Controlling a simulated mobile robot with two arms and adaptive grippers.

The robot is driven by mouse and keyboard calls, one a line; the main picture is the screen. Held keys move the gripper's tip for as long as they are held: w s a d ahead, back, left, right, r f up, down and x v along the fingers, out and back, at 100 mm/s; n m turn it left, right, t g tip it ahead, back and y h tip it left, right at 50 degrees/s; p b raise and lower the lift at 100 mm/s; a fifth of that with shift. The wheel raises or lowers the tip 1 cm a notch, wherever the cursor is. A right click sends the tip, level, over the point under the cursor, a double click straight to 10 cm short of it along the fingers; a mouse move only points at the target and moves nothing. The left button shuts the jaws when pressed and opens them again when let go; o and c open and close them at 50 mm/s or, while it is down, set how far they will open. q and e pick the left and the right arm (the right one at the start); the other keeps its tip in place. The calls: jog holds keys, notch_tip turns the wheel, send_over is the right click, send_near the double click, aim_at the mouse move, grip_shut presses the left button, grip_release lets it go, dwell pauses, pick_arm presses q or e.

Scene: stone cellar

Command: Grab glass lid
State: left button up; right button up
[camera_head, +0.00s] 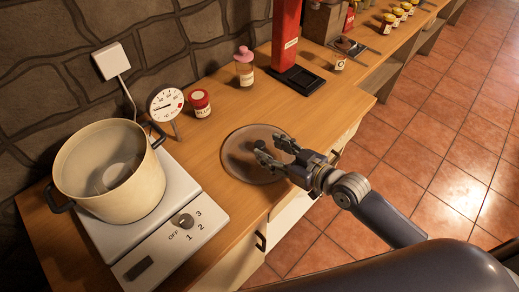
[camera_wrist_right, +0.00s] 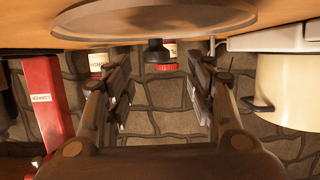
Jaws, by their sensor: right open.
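The round glass lid (camera_head: 234,168) lies flat on the wooden counter, right of the hot plate. It is see-through and brownish with a thin rim. In the right wrist view the lid (camera_wrist_right: 150,20) shows upside down at the top, with its dark knob (camera_wrist_right: 157,50) between the finger lines. My right gripper (camera_head: 272,150) is over the right part of the lid, fingers spread and pointing left. It is open and empty in the right wrist view (camera_wrist_right: 158,65). The fingers partly cover the lid in the head view; contact cannot be told. My left gripper is not in view.
A cream pot (camera_head: 115,185) stands on the white hot plate (camera_head: 160,245) at left. A dial thermometer (camera_head: 165,103), a red-lidded jar (camera_head: 200,103), a pink-topped bottle (camera_head: 244,68) and a red post (camera_head: 286,35) stand behind the lid. The counter's front edge is close to the lid.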

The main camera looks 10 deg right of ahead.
aim_at(260, 143)
jog(key=shift+w+a+f, duration=0.15)
jog(key=shift+w+a, duration=0.15)
jog(key=shift+w, duration=0.35)
jog(key=p+x, duration=0.1)
jog(key=x, duration=0.2)
jog(key=shift+w+f, duration=0.15)
jog(key=shift+w+a+f, duration=0.2)
jog(key=shift+w+a, duration=0.05)
jog(key=shift+w, duration=0.1)
jog(key=shift+s, duration=0.1)
jog(key=c, duration=0.3)
grip_shut()
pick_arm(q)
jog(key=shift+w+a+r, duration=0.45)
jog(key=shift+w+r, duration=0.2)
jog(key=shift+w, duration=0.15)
pick_arm(e)
jog(key=shift+r, duration=0.1)
